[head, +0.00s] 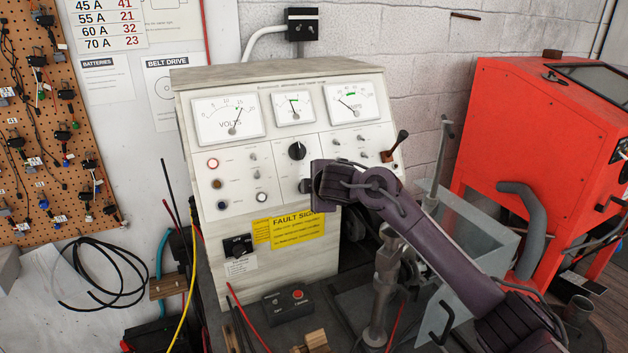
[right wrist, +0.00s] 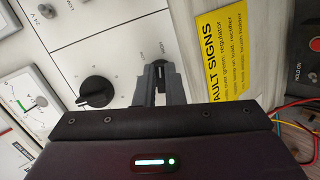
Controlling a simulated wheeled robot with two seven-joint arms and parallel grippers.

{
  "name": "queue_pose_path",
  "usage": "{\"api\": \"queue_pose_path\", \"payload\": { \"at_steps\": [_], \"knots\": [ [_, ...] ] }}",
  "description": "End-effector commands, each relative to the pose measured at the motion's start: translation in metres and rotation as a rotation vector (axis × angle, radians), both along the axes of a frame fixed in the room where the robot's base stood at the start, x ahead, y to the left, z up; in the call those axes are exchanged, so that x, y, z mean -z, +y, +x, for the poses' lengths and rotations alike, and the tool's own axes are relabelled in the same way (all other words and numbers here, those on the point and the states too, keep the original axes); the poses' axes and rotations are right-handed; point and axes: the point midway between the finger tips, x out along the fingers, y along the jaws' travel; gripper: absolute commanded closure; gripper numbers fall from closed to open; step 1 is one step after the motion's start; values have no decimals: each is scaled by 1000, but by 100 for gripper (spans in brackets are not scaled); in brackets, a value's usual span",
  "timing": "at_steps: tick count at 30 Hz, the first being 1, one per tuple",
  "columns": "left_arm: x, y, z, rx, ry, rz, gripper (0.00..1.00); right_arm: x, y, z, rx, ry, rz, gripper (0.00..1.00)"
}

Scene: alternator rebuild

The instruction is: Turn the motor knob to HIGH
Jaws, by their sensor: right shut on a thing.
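The test bench's sloped panel (head: 330,145) carries meters, switches and knobs. My right gripper (head: 308,186) is against the lower middle of the panel, and its arm comes in from the right. In the right wrist view, its two grey fingers (right wrist: 160,84) are shut on a small dark knob (right wrist: 160,70), of which only a little shows between them. Small lettering stands beside this knob, too small to read surely, and I cannot tell its exact setting. My left gripper is not in view.
A larger black knob (head: 297,151) sits just above the gripper, and it also shows in the right wrist view (right wrist: 97,91). A yellow fault sign (head: 290,230) is below. A lever (head: 396,146) stands at the panel's right. A red cabinet (head: 505,150) is farther right.

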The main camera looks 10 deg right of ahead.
Motion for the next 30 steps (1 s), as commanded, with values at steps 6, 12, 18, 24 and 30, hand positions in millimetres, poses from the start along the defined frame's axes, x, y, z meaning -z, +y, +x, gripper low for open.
{"api": "queue_pose_path", "payload": {
  "at_steps": [6,12,18,24,30],
  "knots": [
    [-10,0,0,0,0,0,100,1,0,-1,51,19,82,100],
    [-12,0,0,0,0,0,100,1,0,-1,71,25,118,100],
    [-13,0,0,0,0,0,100,2,0,-1,76,26,127,100],
    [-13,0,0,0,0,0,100,2,0,-1,76,26,127,100],
    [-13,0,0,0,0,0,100,2,0,-1,76,26,126,73]
  ]
}}
